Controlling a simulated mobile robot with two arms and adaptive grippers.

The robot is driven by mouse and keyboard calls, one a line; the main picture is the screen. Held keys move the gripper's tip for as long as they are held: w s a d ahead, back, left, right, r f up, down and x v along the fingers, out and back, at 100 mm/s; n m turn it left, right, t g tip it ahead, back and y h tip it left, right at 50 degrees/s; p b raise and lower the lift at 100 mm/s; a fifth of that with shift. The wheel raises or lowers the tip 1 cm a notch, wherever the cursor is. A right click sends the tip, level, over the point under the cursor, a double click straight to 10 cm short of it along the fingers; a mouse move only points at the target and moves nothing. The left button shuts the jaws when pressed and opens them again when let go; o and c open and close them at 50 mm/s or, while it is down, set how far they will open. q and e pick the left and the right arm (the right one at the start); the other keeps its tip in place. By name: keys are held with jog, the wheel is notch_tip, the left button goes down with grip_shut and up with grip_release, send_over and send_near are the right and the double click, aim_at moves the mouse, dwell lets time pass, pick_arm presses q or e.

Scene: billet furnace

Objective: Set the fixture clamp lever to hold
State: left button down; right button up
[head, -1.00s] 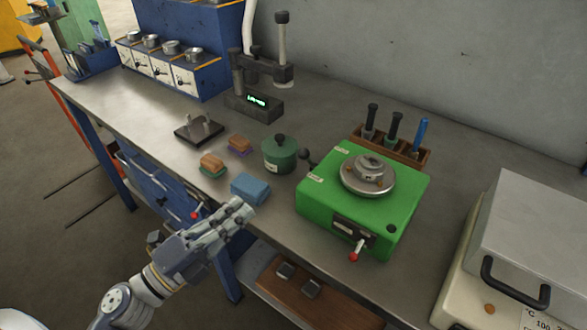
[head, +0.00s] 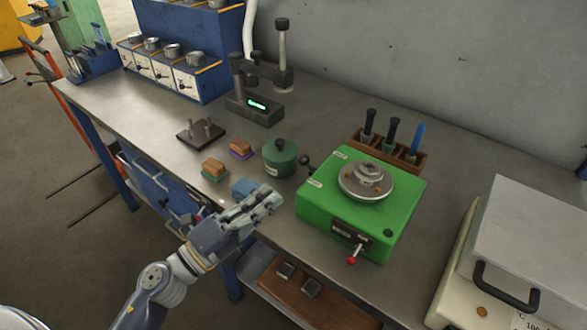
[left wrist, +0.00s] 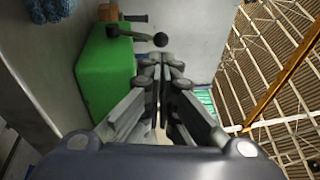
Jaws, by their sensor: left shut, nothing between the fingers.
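A green fixture box (head: 330,215) with a round metal chuck (head: 366,180) on top stands on the bench. A lever with a black ball knob (head: 306,160) sits at its left side, and a red-tipped lever (head: 352,260) is on its front. I cannot read which setting either marks. My left gripper (head: 276,199) is shut and empty, left of the box and apart from it. In the left wrist view the black knob (left wrist: 160,40) shows just beyond the fingertips (left wrist: 160,68), beside the green box (left wrist: 105,80). My right gripper is not in view.
A green lidded pot (head: 280,158) stands left of the box, near the knob. A blue cloth (head: 244,186) lies partly behind my gripper. A wooden rack (head: 408,160) of handled tools is behind the box. A grey-lidded unit (head: 535,240) stands at right.

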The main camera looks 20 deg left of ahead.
aim_at(310, 167)
pick_arm(q)
jog(key=p+x, duration=0.2)
jog(key=x, duration=0.5)
jog(key=shift+w+d, duration=0.2)
jog(key=shift+w, duration=0.1)
jog(key=shift+r+p, duration=0.1)
jog(key=shift+p, duration=0.25)
